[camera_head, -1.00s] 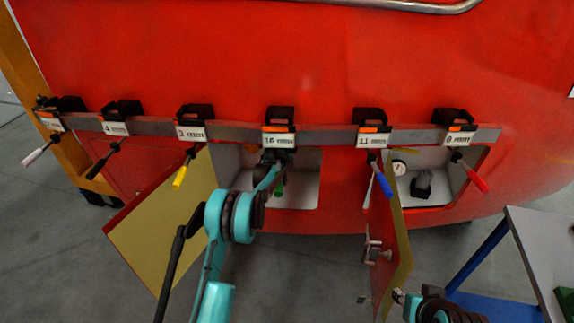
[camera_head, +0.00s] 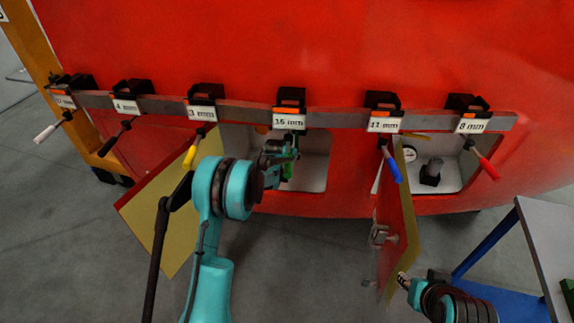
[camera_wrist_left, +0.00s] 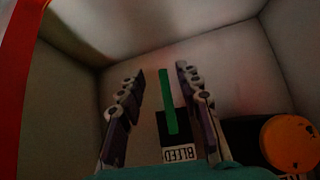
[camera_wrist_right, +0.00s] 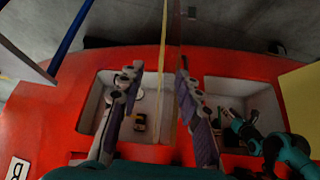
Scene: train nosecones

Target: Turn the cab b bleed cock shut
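In the left wrist view a green lever (camera_wrist_left: 168,102) stands on a dark mount above an upside-down BLEED label (camera_wrist_left: 181,156), inside a pale recess. My left gripper (camera_wrist_left: 160,72) is open. Its fingers are apart on either side of the lever, and I cannot tell how close they are in depth. In the head view my left gripper (camera_head: 287,150) is at the middle recess (camera_head: 313,172), behind the 16 mm tag. A green piece shows just below it; I cannot tell there whether it is the lever. My right gripper (camera_wrist_right: 162,73) is open around the edge of a door (camera_wrist_right: 166,95).
An orange disc (camera_wrist_left: 290,143) sits beside the lever. Tagged clamps with coloured handles, such as the yellow handle (camera_head: 193,147) and blue handle (camera_head: 389,165), hang along a rail (camera_head: 340,118). Two hatch doors stand open. The right recess holds a gauge (camera_head: 409,154). A table (camera_head: 548,235) stands at right.

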